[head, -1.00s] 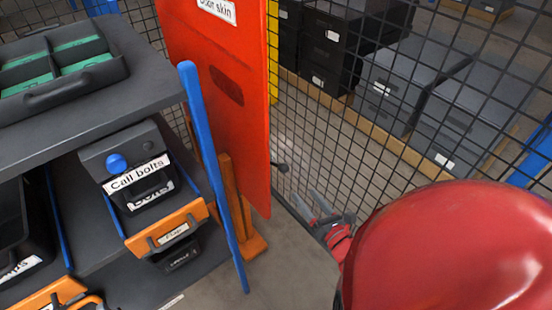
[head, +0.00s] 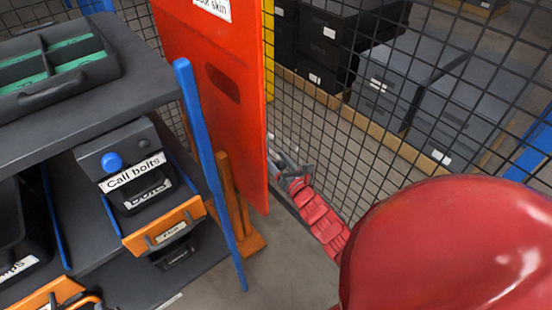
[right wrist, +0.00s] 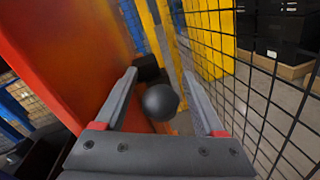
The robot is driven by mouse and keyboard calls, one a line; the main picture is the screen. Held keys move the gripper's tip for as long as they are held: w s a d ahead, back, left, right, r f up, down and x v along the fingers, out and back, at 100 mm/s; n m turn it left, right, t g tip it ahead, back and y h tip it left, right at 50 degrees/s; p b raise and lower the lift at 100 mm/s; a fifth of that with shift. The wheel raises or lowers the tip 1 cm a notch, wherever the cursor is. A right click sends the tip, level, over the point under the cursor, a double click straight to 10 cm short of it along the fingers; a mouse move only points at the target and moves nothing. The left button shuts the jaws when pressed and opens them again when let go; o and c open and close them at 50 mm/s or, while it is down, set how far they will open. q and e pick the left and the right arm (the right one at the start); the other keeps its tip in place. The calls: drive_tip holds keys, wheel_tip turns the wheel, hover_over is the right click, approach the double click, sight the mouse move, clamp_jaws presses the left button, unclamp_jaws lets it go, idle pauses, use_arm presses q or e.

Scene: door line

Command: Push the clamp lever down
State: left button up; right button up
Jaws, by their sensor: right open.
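The clamp lever shows as a round black knob (right wrist: 160,102) in the right wrist view, beside the red door skin panel (right wrist: 75,50). My right gripper (right wrist: 160,75) is open, with one finger on each side of the knob in the picture. I cannot tell whether either finger touches it. In the head view, my right gripper (head: 283,163) is at the right edge of the door skin (head: 225,100), and the knob is hidden there. My left gripper is not in view.
A wire mesh fence (head: 400,110) runs close along the right of my right arm. A dark shelf rack (head: 165,85) with a "Call bolts" bin (head: 135,175) and a blue post (head: 210,170) stands to the left. Dark crates (head: 385,85) sit behind the fence.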

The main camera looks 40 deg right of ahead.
clamp_jaws()
idle(0.3)
idle(1.1)
